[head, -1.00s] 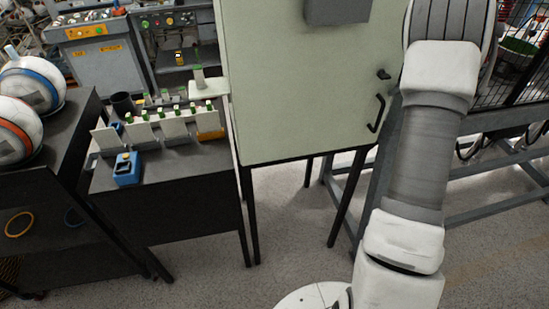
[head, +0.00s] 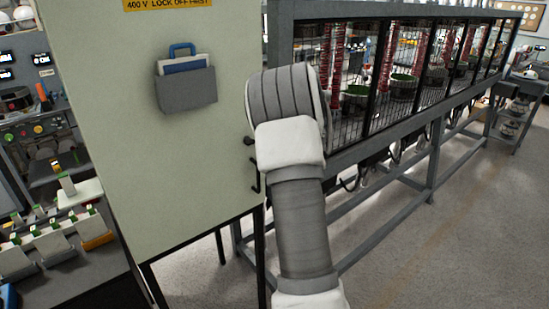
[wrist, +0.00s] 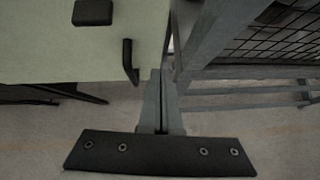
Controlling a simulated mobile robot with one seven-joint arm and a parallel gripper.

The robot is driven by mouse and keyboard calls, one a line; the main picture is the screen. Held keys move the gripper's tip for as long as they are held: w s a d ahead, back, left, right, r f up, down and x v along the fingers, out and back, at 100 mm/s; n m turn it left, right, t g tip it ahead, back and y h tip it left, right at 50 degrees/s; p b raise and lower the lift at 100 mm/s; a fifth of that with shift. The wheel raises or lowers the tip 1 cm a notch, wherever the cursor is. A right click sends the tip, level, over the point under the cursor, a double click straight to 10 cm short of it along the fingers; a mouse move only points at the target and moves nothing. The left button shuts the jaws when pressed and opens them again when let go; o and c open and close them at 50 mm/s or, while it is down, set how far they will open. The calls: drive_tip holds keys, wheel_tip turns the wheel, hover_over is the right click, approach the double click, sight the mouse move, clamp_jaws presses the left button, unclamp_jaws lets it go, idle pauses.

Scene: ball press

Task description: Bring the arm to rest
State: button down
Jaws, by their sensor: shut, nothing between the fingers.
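My arm stands upright in the middle of the head view, in front of the right edge of a pale green cabinet (head: 180,150). My gripper is hidden behind the arm in the head view. In the wrist view my gripper (wrist: 161,85) shows its grey fingers close together, shut and empty, beyond a dark bolted plate. The cabinet's dark handle (head: 255,175) is just left of my arm, and it also shows left of the fingers in the wrist view (wrist: 130,62). I cannot tell how far the fingers are from the cabinet.
A grey-framed mesh cage (head: 400,75) runs along the right, on legs with low rails. A grey document pocket (head: 187,90) hangs on the cabinet. A bench with green-topped pieces (head: 45,240) is at lower left. Open floor (head: 450,250) lies at lower right.

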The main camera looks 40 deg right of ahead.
drive_tip(key=v, duration=0.9)
drive_tip(key=w+a+r+m+t+h, duration=0.2)
drive_tip(key=a+r+m+t+h, duration=0.15)
drive_tip(key=r+m, duration=0.7)
drive_tip(key=s+a+r+m+h+b, duration=0.1)
drive_tip(key=s+a+r+m+h, duration=0.1)
drive_tip(key=s+a+r+m, duration=0.55)
drive_tip(key=s+a+f+m+g+y, duration=0.3)
drive_tip(key=s+a+f+m, duration=0.3)
drive_tip(key=s+a, duration=0.5)
drive_tip(key=s+a+f+m+g+y, duration=0.3)
drive_tip(key=s+a+f+m, duration=0.4)
drive_tip(key=s+a+m, duration=0.4)
drive_tip(key=shift+s+a+g, duration=0.2)
drive_tip(key=shift+a+g, duration=0.25)
drive_tip(key=shift+a, duration=0.05)
drive_tip(key=shift+f, duration=0.15)
